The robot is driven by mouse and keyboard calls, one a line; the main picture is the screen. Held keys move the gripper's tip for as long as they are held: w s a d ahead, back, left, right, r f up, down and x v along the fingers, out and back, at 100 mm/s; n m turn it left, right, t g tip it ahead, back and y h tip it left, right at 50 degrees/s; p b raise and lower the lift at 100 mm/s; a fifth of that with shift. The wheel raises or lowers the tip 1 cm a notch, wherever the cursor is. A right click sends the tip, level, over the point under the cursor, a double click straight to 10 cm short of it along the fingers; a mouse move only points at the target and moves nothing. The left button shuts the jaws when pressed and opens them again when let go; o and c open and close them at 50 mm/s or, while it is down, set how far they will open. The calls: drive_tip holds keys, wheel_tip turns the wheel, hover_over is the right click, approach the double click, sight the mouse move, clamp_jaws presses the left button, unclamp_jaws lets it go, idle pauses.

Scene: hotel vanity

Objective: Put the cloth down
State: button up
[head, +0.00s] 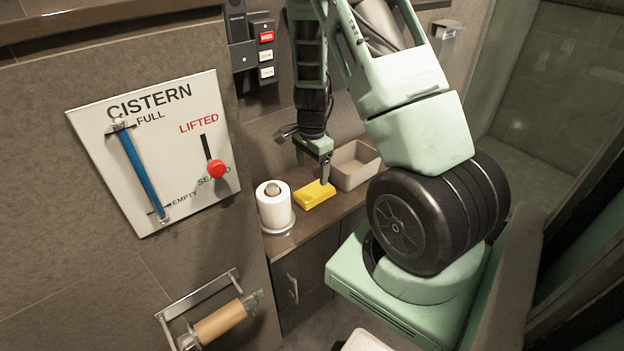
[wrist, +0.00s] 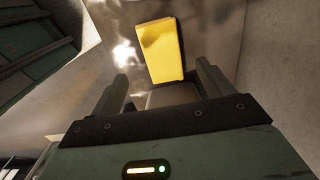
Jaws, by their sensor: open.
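The yellow cloth (head: 314,194) is a folded, flat block lying on the brown vanity counter (head: 285,240), between a white paper roll and a grey bin. My gripper (head: 312,166) points down just over the cloth in the head view, and one finger overlaps the cloth's far edge there. My gripper (wrist: 163,82) is open and empty. I cannot tell whether a fingertip touches the cloth.
The white paper roll (head: 274,205) stands upright on the counter left of the cloth. The open grey bin (head: 355,165) is close on the right. A cistern panel (head: 160,150) with a red knob is on the left wall, above a holder with a brown tube (head: 219,321).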

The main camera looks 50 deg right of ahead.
wheel_tip(320, 180, up, 4)
drive_tip(key=shift+f, duration=0.15)
idle(0.6)
